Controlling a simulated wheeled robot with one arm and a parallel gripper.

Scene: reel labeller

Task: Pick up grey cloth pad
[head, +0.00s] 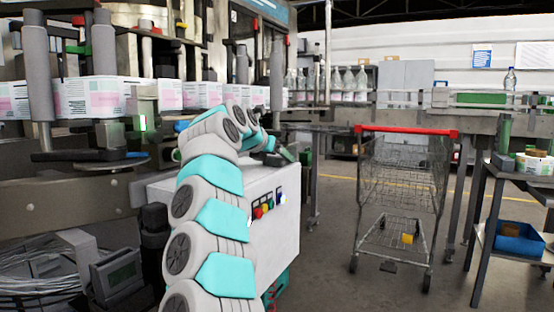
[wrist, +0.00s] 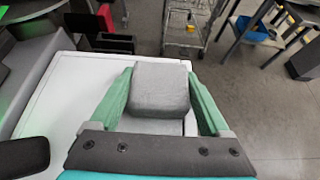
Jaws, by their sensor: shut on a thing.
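The grey cloth pad (wrist: 160,90) shows in the wrist view as a rounded grey block between the two green fingers of my gripper (wrist: 160,92). My gripper is shut on the pad, with a finger along each side of it. Below it in the wrist view is the white top of a cabinet (wrist: 75,85); I cannot tell whether the pad touches that top. In the head view my arm reaches over the white cabinet (head: 275,225), and the pad cannot be made out there.
A shopping cart (head: 405,185) with a red handle stands on open floor to the right. A side table (head: 490,210) with a blue bin (head: 518,238) is at far right. The labelling machine (head: 75,140) fills the left. Coloured buttons (head: 264,208) are on the cabinet's side.

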